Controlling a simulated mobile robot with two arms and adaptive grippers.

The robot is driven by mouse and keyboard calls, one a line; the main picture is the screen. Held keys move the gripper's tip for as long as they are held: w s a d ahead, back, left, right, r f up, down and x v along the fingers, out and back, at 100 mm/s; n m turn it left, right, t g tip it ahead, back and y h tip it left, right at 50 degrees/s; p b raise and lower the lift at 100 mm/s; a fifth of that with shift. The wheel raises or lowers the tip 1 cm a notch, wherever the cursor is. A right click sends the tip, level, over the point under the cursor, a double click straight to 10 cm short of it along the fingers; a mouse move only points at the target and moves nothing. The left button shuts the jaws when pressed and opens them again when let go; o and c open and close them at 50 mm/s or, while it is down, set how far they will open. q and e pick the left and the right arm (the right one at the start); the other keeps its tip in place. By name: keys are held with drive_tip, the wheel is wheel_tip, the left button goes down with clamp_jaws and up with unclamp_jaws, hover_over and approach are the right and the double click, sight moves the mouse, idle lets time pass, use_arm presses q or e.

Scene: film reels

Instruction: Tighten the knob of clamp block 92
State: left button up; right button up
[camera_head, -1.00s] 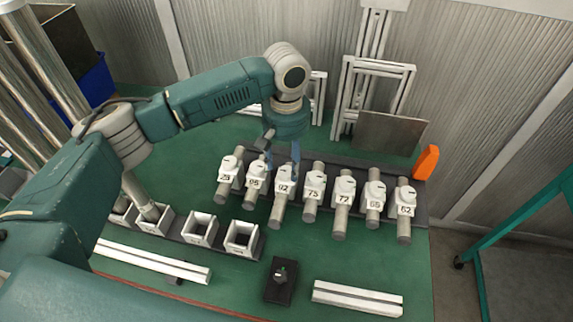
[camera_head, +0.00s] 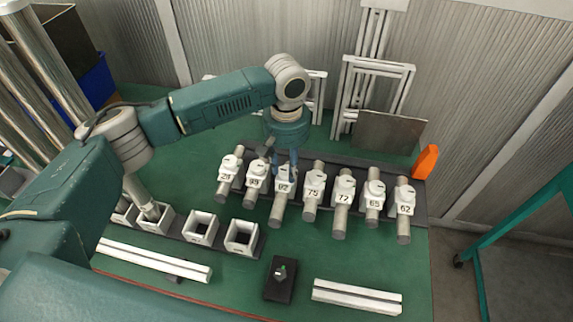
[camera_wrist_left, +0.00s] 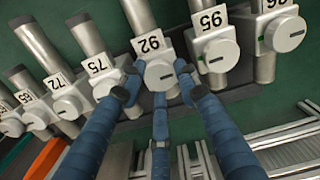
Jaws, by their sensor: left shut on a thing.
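Clamp block 92 (camera_head: 283,187) is a white block on a grey cylinder, third from the left in the row in the head view. In the left wrist view its label 92 (camera_wrist_left: 150,43) faces the camera. Its round knob (camera_wrist_left: 160,72) has a dark slot on its face. My left gripper (camera_wrist_left: 160,84) has its blue fingers shut around this knob, one on each side and one at its lower edge. In the head view the left gripper (camera_head: 284,164) comes down on the block from behind and hides the knob. My right gripper is not in view.
Clamp block 95 (camera_wrist_left: 208,22) and clamp block 75 (camera_wrist_left: 98,65) stand close on either side. More numbered blocks fill the dark rack. Square holders (camera_head: 241,238), a black box (camera_head: 280,279) and pale rails (camera_head: 357,298) lie in front. An orange piece (camera_head: 426,161) stands at right.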

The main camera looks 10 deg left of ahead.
use_arm(q)
drive_tip(key=shift+r+m+p, duration=0.25)
drive_tip(key=shift+m+p, duration=0.15)
drive_tip(key=shift+p, duration=0.15)
drive_tip(key=m+p, duration=0.5)
drive_tip(key=p, duration=0.1)
drive_tip(key=shift+m+p, duration=0.3)
drive_tip(key=shift+p, duration=0.05)
drive_tip(key=m+p, duration=0.2)
drive_tip(key=m, duration=0.1)
drive_tip(key=shift+m, duration=0.3)
drive_tip(key=m+p, duration=0.2)
drive_tip(key=m, duration=0.2)
drive_tip(key=shift+w+m, duration=0.1)
drive_tip(key=shift+m, duration=0.2)
drive_tip(key=m+p, duration=0.1)
drive_tip(key=m, duration=0.3)
drive_tip(key=shift+f, duration=0.1)
drive_tip(key=m, duration=1.1)
drive_tip(key=m+b, duration=0.1)
drive_tip(key=m, duration=0.5)
drive_tip(key=shift+m, duration=0.3)
